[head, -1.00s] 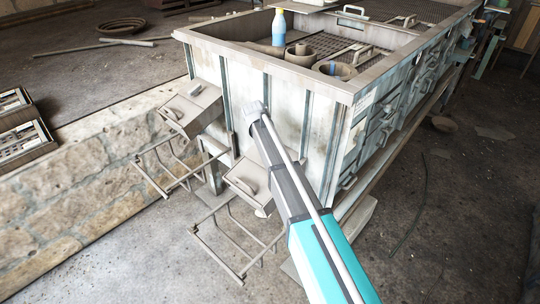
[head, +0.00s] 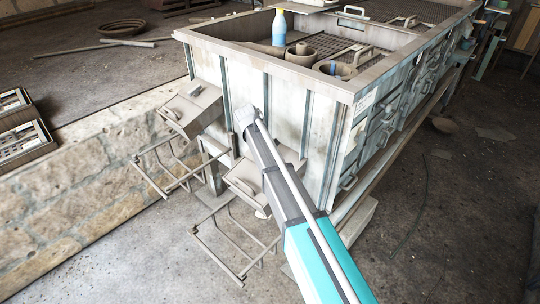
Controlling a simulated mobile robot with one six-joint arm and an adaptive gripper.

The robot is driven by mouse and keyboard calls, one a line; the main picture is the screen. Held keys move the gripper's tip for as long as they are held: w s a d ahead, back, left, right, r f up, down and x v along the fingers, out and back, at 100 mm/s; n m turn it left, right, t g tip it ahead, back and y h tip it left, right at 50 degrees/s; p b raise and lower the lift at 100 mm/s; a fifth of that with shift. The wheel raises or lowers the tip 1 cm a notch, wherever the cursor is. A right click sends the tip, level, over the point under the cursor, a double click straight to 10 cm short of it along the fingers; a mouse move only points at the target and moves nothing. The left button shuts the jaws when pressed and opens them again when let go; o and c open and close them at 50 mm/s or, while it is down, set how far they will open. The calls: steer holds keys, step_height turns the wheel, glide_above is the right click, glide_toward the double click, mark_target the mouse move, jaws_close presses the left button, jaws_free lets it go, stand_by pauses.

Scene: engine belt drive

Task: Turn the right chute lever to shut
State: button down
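The right chute (head: 243,184) is a grey box on the lower front of the big pale bin (head: 205,65). A pale handle-like bar shows on its top face. A wire frame (head: 222,238) hangs below it. My arm crosses in front of the chute's right part and hides some of it. A thin dark upright bar (head: 233,146) stands just left of my arm; I cannot tell whether it is the right chute lever. My gripper is not seen; only the arm's grey far joint shows in front of the bin.
The left chute (head: 191,108) with its own wire frame (head: 165,165) sits further left. A low stone wall (head: 75,180) runs along the left. A blue bottle (head: 279,28) and bowls stand in the bin. The floor at lower right is mostly clear.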

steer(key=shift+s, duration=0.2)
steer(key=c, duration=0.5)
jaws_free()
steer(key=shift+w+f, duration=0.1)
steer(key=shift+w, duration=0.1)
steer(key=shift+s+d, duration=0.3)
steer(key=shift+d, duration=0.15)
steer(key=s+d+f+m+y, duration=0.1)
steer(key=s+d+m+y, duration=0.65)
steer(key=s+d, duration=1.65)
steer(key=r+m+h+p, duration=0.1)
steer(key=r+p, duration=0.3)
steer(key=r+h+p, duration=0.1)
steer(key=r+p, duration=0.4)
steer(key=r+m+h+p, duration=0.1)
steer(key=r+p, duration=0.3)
steer(key=p, duration=0.1)
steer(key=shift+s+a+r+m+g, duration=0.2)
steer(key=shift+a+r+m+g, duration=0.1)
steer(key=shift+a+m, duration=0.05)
